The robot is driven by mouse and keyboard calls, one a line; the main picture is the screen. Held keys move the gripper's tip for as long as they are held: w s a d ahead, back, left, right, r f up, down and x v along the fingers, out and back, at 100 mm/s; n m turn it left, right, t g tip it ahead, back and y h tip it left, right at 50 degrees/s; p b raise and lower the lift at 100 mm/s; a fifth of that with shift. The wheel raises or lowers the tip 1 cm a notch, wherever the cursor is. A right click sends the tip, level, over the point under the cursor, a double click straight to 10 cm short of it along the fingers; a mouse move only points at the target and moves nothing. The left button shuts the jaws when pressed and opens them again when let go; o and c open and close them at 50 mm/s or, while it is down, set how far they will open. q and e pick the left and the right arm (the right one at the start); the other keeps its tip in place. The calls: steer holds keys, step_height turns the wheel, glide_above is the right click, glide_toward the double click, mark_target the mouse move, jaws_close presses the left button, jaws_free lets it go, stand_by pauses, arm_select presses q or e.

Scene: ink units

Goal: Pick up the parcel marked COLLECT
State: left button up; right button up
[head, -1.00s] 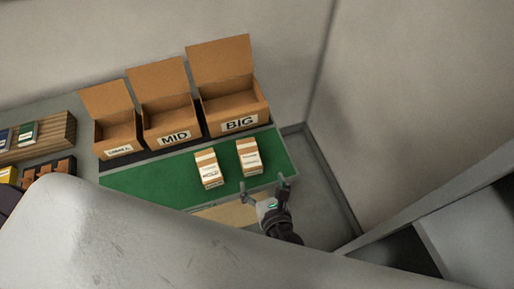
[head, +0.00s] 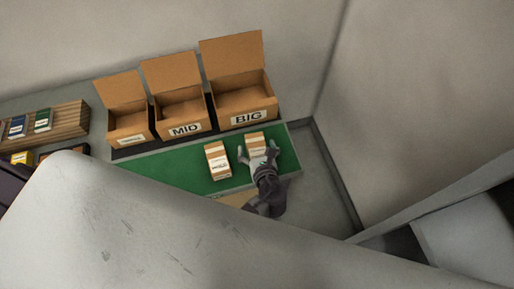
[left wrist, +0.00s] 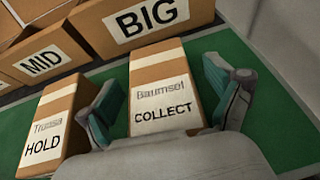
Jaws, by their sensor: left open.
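The parcel marked COLLECT (left wrist: 158,78), a brown carton with a pale tape band and a white label reading "Baumsel", lies on the green mat; in the head view its far part (head: 255,138) shows beyond my gripper. My left gripper (head: 258,151) is open, with one finger on each side of this parcel. In the left wrist view the fingers (left wrist: 160,98) stand left and right of it; I cannot tell whether they touch it. The parcel marked HOLD (left wrist: 45,125) lies just to the left, close to the left finger; it also shows in the head view (head: 217,160). My right gripper is not in view.
Open boxes marked MID (head: 186,130) and BIG (head: 248,118) stand behind the green mat (head: 180,172), with a smaller open box (head: 131,137) to their left. A wooden rack (head: 64,125) with small packs stands at far left. A wall rises on the right.

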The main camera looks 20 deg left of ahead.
arm_select(q)
steer(key=c, duration=1.4)
steer(key=shift+r, duration=0.1)
